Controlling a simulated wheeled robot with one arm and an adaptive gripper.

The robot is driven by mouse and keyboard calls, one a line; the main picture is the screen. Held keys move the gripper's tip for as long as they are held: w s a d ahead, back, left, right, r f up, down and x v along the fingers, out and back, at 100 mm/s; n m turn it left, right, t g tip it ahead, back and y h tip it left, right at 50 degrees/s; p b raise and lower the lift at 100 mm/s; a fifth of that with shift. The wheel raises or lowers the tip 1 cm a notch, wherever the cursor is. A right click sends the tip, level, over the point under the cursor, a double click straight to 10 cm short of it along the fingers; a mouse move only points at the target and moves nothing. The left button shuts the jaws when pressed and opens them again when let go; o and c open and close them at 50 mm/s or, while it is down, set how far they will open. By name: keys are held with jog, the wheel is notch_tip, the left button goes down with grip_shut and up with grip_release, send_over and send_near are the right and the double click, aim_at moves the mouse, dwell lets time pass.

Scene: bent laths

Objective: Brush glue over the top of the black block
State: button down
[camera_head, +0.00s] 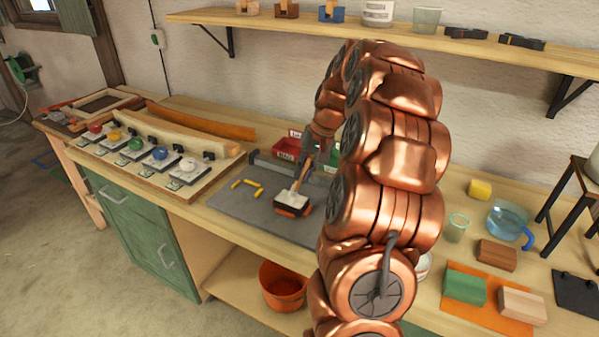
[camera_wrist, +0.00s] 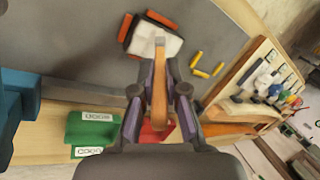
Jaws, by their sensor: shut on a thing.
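The black block (camera_head: 281,204) lies on the grey mat (camera_head: 231,205) on the bench. White covers most of its top, with dark edges showing, in the wrist view (camera_wrist: 173,50). Orange pieces (camera_wrist: 126,27) show at its sides. My gripper (camera_head: 309,158) is shut on the wooden handle of a brush (camera_head: 301,178). In the wrist view the handle (camera_wrist: 160,100) runs between my fingers (camera_wrist: 160,80), and its pale head lies over the white top. I cannot tell whether the bristles touch it.
Yellow pegs (camera_head: 247,187) lie left of the block. A red bin (camera_head: 287,147) and green bin (camera_wrist: 93,127) stand behind the mat. A board with several coloured knobs (camera_head: 135,144) is at left.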

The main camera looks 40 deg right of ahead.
jog(key=shift+r+b, duration=0.1)
jog(key=shift+b, duration=0.6)
jog(key=shift+w+a, duration=0.25)
jog(key=shift+w, duration=0.35)
jog(key=shift+w+a, duration=0.2)
jog(key=shift+w, duration=0.45)
jog(key=shift+w+a, duration=0.25)
jog(key=shift+w, duration=0.35)
jog(key=s+d+b, duration=0.2)
jog(key=s+b, duration=0.1)
jog(key=s, duration=0.4)
jog(key=shift+s+d, duration=0.15)
jog(key=shift+d, duration=0.15)
jog(key=shift+r+p, duration=0.7)
jog(key=shift+r, duration=2.2)
jog(key=shift+r, duration=0.1)
jog(key=shift+r+p, duration=0.55)
jog(key=shift+r, duration=0.85)
